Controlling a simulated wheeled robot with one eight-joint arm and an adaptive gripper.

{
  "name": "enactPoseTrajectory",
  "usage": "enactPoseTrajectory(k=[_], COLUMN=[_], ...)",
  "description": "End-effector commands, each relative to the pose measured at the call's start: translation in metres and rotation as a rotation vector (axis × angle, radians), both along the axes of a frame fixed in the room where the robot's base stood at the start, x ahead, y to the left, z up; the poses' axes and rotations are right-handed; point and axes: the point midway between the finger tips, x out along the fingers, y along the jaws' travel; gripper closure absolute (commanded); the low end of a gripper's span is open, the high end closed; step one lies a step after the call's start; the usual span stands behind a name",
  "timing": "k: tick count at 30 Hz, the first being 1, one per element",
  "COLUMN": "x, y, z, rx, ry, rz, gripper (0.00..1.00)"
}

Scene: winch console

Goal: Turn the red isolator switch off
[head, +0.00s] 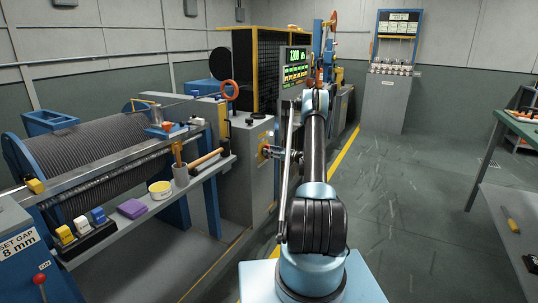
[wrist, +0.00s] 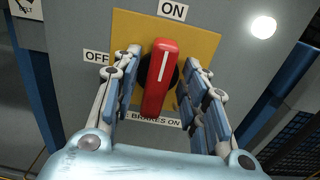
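The red isolator switch (wrist: 160,78) is a long handle with a white line, on a yellow plate (wrist: 205,40) on a grey panel. In the wrist view its line points up toward the ON label (wrist: 173,11), leaning slightly right. The OFF label (wrist: 97,57) is to its left. A lower label, partly hidden, ends in "BRAKES ON". My gripper (wrist: 161,62) is open, with one finger on each side of the handle and gaps visible at both sides. In the head view my gripper (head: 278,153) is at the console's side, largely covering the switch.
The grey console (head: 245,175) carries a lit display (head: 296,66). To the left are a cable drum (head: 95,155) and a shelf (head: 150,205) with a mallet, a tub and other items. A green-topped bench (head: 520,130) is at right.

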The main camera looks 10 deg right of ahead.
Motion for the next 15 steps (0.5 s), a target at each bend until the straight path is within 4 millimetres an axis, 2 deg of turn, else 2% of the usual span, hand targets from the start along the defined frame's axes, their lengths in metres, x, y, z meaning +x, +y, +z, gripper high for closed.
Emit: enactPoseTrajectory(k=[2, 3, 8, 15], x=[-0.0001, -0.0001, 0.0, 0.0006], y=[-0.0001, -0.0001, -0.0001, 0.0019], z=[0.0, 0.0, 0.0001, 0.0002], rx=[0.0, 0.0, 0.0, -0.003], ry=[0.0, 0.0, 0.0, -0.004], rz=[0.0, 0.0, 0.0, 0.0], gripper=[0.6, 0.65, 1.0, 1.0])
